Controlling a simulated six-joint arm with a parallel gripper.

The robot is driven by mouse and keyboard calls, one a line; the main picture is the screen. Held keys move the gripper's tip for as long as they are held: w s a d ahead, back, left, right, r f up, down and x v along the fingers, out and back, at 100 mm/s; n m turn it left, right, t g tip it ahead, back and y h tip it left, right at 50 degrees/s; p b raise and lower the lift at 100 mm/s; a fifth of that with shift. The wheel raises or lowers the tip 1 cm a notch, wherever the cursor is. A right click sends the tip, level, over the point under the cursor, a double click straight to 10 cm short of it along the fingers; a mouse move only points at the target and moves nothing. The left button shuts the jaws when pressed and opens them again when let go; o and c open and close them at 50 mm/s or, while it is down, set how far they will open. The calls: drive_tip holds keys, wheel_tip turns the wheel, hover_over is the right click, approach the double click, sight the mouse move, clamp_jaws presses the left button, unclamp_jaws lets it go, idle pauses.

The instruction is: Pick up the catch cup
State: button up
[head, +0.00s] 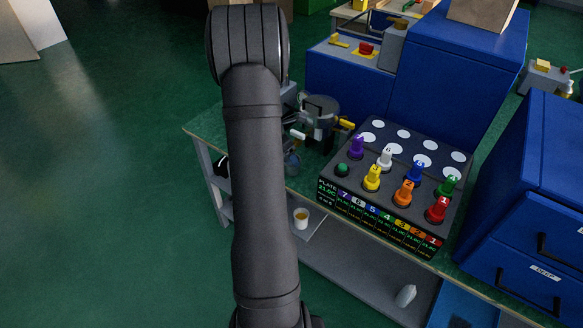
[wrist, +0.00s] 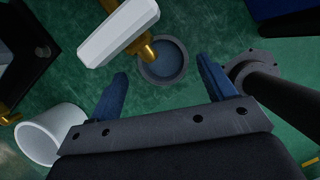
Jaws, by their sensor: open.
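In the wrist view a round grey cup (wrist: 163,62) with a blue-grey inside stands on the green bench top, most likely the catch cup. A brass spout with a white handle (wrist: 118,32) reaches over its upper left edge. My gripper (wrist: 162,70) is open, its two blue fingers apart with nothing between them. The cup shows beyond and between the fingertips; I see no contact. A white cup-like vessel (wrist: 50,132) lies to the left of the fingers. In the head view my arm hides most of the gripper and this spot.
A black rack (head: 342,187) with several coloured, numbered knobs stands on the bench to the right. A small white cup (head: 301,217) with amber contents is lower, near the shelf. In the wrist view a dark post with a round flange (wrist: 255,68) is close to the right finger.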

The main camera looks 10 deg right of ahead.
drive_tip(key=x, duration=0.5)
drive_tip(key=shift+s, duration=0.15)
drive_tip(key=c, duration=1.2)
drive_tip(key=shift+c, duration=0.2)
